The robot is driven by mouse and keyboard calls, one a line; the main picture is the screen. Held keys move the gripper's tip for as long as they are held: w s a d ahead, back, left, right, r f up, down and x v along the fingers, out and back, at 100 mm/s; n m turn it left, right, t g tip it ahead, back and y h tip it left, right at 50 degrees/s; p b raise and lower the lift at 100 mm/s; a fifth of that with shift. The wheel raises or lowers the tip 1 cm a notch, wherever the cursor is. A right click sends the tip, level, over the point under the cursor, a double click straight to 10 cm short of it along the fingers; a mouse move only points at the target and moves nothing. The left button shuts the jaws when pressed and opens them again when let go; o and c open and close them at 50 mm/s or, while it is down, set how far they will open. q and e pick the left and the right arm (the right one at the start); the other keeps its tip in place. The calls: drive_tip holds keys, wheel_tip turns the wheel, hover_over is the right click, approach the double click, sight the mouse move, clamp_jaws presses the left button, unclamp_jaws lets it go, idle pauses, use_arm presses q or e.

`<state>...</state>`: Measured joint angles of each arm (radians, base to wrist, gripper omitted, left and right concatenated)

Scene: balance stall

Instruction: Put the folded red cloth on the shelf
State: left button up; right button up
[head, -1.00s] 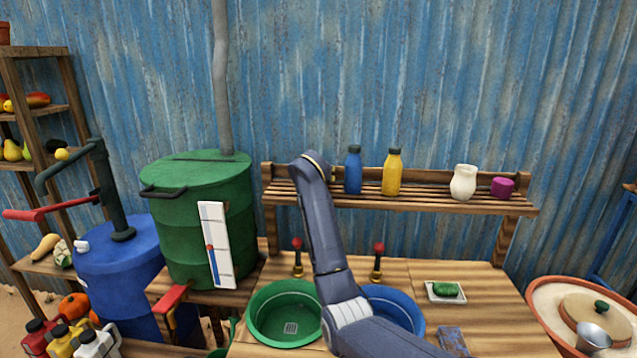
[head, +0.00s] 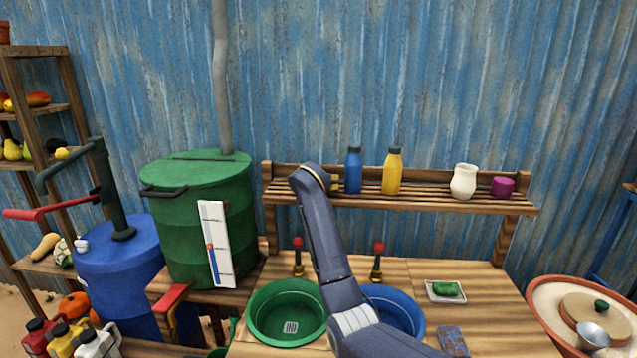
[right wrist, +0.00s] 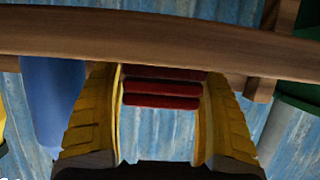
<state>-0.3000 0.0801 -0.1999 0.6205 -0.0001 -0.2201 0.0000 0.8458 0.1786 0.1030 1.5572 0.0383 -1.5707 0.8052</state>
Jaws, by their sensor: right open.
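The folded red cloth (right wrist: 162,94) shows in the right wrist view as several stacked dark red layers at the shelf's wooden edge (right wrist: 160,40). It lies between the two yellow fingers of my right gripper (right wrist: 160,115), which are open with one on each side of it. In the head view the cloth is hidden behind my right arm. There, only a bit of my right gripper (head: 337,183) shows, at the left part of the slatted shelf (head: 430,204), just left of the blue bottle. My left gripper is not in view.
A blue bottle (head: 353,172), a yellow bottle (head: 392,172), a white jug (head: 463,182) and a purple cup (head: 502,187) stand on the shelf. Two red-knobbed taps (head: 297,258) (head: 377,262) rise below it, near the green basin (head: 255,330). A green barrel (head: 180,235) stands left.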

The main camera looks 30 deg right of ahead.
drive_tip(key=shift+r, duration=0.1)
drive_tip(key=shift+r, duration=0.1)
drive_tip(key=v, duration=1.2)
